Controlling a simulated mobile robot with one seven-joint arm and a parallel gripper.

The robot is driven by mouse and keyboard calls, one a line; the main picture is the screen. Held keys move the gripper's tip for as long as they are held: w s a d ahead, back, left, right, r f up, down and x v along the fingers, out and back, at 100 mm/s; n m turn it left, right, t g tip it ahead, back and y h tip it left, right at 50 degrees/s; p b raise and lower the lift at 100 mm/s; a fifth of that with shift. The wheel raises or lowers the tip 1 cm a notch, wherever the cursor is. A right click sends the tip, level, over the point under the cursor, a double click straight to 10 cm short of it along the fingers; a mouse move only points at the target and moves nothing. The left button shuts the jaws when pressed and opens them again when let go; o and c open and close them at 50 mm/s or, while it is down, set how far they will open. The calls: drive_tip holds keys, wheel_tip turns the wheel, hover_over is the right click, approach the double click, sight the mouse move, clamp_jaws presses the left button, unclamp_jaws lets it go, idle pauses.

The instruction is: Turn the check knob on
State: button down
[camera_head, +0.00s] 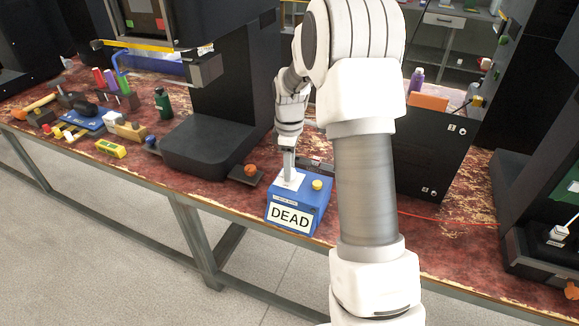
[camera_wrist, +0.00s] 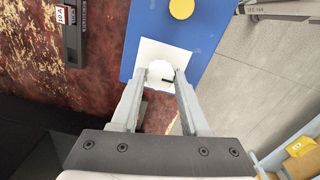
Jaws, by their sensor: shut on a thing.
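A blue box (camera_head: 290,218) labelled "DEAD" on its front stands at the front edge of the workbench. It also shows from above in the wrist view (camera_wrist: 203,40). A white plate lies on its top, and a round white knob (camera_wrist: 160,73) with a black pointer mark sits on that plate. A yellow button (camera_head: 317,184) is beside the plate. My gripper (camera_wrist: 160,80) points down over the box, its fingers on either side of the knob, shut on it. In the head view the fingers hide most of the knob.
A dark machine stand (camera_head: 205,145) is left of the box, with a small orange-red button (camera_head: 250,169) on a base beside it. A black cabinet (camera_head: 432,155) stands to the right. Tools and bottles crowd the left of the bench (camera_head: 60,170).

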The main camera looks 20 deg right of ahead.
idle(0.3)
drive_tip(key=m+p, duration=0.1)
drive_tip(key=m, duration=0.3)
drive_tip(key=shift+r+p, duration=0.1)
drive_tip(key=shift+p, duration=0.2)
drive_tip(key=m+p, duration=0.1)
drive_tip(key=m, duration=0.4)
drive_tip(key=m+p, duration=0.1)
drive_tip(key=m, duration=0.3)
drive_tip(key=shift+m, duration=0.4)
drive_tip(key=shift+m+p, duration=0.75)
drive_tip(key=shift+m, duration=1.25)
drive_tip(key=shift+c, duration=2.1)
unclamp_jaws()
